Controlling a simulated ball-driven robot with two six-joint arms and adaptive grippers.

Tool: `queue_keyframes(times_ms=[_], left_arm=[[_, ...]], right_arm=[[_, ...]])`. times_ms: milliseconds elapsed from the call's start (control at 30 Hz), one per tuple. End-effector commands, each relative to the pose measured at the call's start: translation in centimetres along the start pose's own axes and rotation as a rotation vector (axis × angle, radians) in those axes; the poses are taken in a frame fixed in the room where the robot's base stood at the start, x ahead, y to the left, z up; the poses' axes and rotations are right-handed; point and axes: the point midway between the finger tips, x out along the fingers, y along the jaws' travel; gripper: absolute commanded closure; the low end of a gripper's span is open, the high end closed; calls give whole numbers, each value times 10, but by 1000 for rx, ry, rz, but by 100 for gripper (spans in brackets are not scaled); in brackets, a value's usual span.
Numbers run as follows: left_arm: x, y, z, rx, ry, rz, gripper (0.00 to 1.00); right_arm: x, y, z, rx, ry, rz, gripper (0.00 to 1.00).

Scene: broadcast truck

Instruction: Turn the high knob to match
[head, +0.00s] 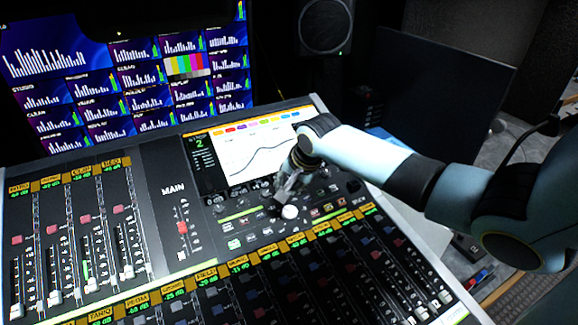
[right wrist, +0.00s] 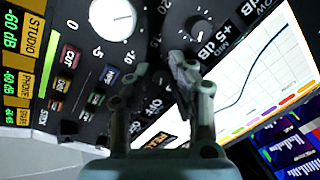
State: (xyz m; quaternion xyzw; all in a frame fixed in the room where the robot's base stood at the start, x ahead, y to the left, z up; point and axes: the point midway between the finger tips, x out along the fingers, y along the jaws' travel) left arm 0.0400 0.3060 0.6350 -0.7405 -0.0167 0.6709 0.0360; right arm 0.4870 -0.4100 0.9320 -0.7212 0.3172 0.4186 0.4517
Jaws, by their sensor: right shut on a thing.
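The mixing console (head: 160,170) fills the lower part of the head view. My right gripper (head: 280,196) reaches down from the right onto the knob area below the console's screen (head: 257,152). In the right wrist view my right gripper (right wrist: 178,75) is shut on a small dark knob, mostly hidden between its fingers, so its pointer and label cannot be read. The screen shows a dark curve rising to the right over a white grid; it also shows in the right wrist view (right wrist: 270,75). A large white knob (head: 290,212) sits just beside the fingertips.
Another dark knob (right wrist: 200,28) with a dotted scale sits close to the fingers. Rows of faders and lit buttons surround the knobs. A monitor wall (head: 125,75) stands behind the console, with a speaker (head: 325,26) at the back.

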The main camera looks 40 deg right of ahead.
Motion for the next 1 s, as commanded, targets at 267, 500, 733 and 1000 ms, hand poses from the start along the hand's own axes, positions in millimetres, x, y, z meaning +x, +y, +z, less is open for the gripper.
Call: queue_keyframes(times_ms=[267,500,733,1000], left_arm=[[0,0,0,0,0,0,60],[0,-2,0,1,0,-2,60],[0,-2,0,0,0,-2,60],[0,-1,0,0,0,-1,60]], right_arm=[[0,0,-1,-1,1,0,58],[-1,0,0,-2,1,0,58],[-22,0,-1,-4,3,0,58],[-83,0,-2,-6,4,-1,58]])
